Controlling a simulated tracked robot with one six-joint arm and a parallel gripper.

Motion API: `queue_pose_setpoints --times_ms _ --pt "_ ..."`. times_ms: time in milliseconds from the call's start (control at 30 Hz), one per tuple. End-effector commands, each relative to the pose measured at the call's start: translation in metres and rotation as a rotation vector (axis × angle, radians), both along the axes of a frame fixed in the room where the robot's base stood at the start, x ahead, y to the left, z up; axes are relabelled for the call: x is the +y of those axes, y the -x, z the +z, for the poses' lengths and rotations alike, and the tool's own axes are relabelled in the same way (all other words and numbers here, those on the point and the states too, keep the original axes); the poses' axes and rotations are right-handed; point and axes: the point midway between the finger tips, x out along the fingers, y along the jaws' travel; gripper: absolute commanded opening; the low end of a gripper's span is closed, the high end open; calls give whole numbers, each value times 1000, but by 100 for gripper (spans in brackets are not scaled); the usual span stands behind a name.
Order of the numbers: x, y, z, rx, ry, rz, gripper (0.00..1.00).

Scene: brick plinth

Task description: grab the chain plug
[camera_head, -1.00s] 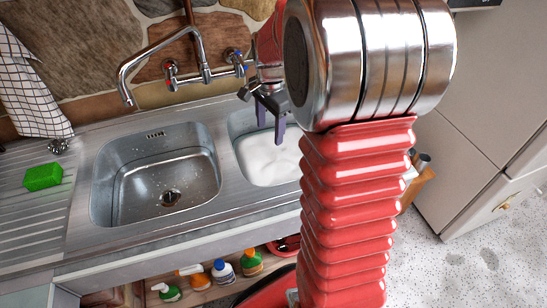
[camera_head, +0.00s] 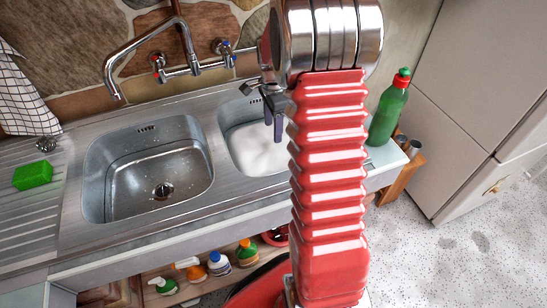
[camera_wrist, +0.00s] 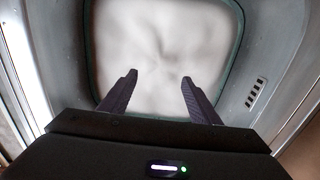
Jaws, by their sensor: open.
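I see no chain plug that I can make out in either view. The right basin (camera_head: 225,130) holds white, foamy or cloudy water that hides its bottom. My gripper (camera_head: 272,118) is over this basin, its dark fingers pointing down. In the wrist view my gripper (camera_wrist: 158,78) is open and empty, with its two fingers apart above the white surface (camera_wrist: 160,40). The left basin (camera_head: 120,175) is empty apart from water drops, and its drain (camera_head: 163,190) is uncovered. My red arm covers the right part of the right basin in the head view.
A tap (camera_head: 192,65) stands behind the basins. A green sponge (camera_head: 33,174) and a small silvery tangle (camera_head: 46,143) lie at the left. A green bottle (camera_head: 388,115) stands at the right end. Several bottles (camera_head: 219,263) are on a shelf below.

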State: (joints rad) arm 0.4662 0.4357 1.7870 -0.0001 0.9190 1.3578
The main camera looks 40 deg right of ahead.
Motion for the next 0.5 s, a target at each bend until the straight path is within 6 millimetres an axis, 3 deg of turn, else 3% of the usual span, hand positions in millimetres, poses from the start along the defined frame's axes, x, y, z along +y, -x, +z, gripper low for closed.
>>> queue_pose_setpoints --times_ms 300,500 --pt "0 1 -50 4 -2 0 57" --pt "0 1 -69 1 0 0 57"
